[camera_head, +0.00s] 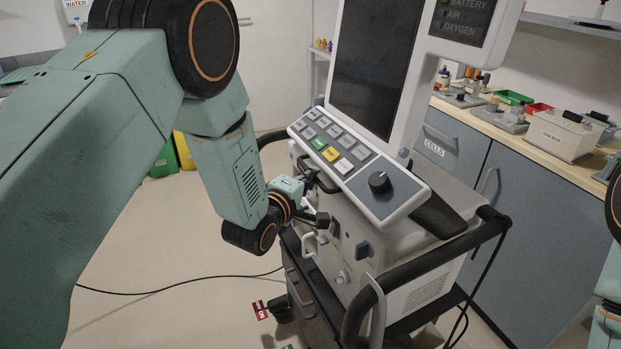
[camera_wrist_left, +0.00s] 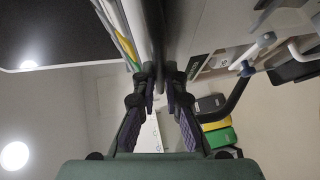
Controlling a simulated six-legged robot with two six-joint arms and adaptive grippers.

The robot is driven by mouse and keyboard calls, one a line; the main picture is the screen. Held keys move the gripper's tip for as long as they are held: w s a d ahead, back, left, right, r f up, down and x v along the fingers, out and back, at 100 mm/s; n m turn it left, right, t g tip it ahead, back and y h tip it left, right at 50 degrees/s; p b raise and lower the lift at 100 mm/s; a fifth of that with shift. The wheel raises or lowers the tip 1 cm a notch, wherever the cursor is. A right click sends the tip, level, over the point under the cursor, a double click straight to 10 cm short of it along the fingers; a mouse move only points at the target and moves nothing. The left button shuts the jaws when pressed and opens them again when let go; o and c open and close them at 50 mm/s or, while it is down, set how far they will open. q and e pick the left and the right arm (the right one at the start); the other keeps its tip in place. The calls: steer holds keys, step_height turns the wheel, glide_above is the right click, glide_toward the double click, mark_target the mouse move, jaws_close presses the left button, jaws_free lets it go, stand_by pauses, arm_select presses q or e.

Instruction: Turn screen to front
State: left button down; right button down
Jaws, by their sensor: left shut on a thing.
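The ventilator's screen (camera_head: 372,65) is a tall dark display in a white frame, tilted, above a button panel (camera_head: 337,152) with a black knob (camera_head: 380,182). My left gripper (camera_head: 318,218) is low at the panel's front left side. The dark screen face (camera_wrist_left: 60,32) shows there at upper left. My right gripper is out of view; only bits of that arm show at the right edge.
The ventilator cart has a black rail (camera_head: 430,257) and a grey handle (camera_head: 378,305) in front. A counter (camera_head: 480,120) with small devices stands behind right. A black cable (camera_head: 170,290) lies on the open floor at left. Green and yellow bins (camera_head: 183,150) stand behind my left arm.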

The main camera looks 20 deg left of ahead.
arm_select(q)
steer(key=c, duration=1.7)
jaws_free()
steer(key=v, duration=1.2)
